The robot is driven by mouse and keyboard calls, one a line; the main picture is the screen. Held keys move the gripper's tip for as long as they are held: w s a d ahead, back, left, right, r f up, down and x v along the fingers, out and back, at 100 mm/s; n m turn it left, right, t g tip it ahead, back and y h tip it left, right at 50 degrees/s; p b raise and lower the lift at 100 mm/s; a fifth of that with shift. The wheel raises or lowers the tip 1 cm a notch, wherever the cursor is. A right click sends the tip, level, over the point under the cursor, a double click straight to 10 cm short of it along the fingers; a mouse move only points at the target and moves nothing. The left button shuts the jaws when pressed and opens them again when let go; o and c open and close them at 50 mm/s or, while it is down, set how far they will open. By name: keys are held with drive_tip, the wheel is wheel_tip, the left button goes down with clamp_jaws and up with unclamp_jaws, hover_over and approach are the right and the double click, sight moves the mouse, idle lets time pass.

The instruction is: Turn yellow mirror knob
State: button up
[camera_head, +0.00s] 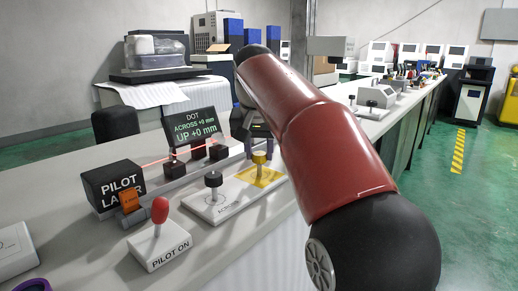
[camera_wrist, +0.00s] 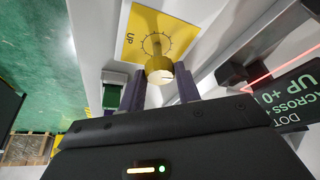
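The yellow mirror knob (camera_head: 259,158) stands on a yellow plate (camera_head: 270,178) on the bench. In the wrist view, the knob (camera_wrist: 160,70) shows its pale-marked top, with a dial ring and "UP" printed on the plate (camera_wrist: 135,45). My gripper (camera_head: 259,148) points down over the knob. Its two purple fingers are spread apart, one on each side of the knob, as the wrist view also shows (camera_wrist: 160,85). I see no clear contact between the fingers and the knob. The display (camera_head: 195,128) reads DOT, ACROSS +0 mm, UP +0 mm.
A black knob (camera_head: 213,183) on a white plate stands just left of the yellow one. A pilot laser box (camera_head: 115,186) sends a red beam past black mirror blocks (camera_head: 218,150). A red-handled "PILOT ON" lever (camera_head: 160,212) stands at the front.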

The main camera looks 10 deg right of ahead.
drive_tip(key=o, duration=0.4)
drive_tip(key=p+v, duration=0.2)
drive_tip(key=v, duration=0.5)
drive_tip(key=shift+s+a+r, duration=0.1)
drive_tip(key=shift+s+r, duration=0.1)
drive_tip(key=shift+r, duration=0.15)
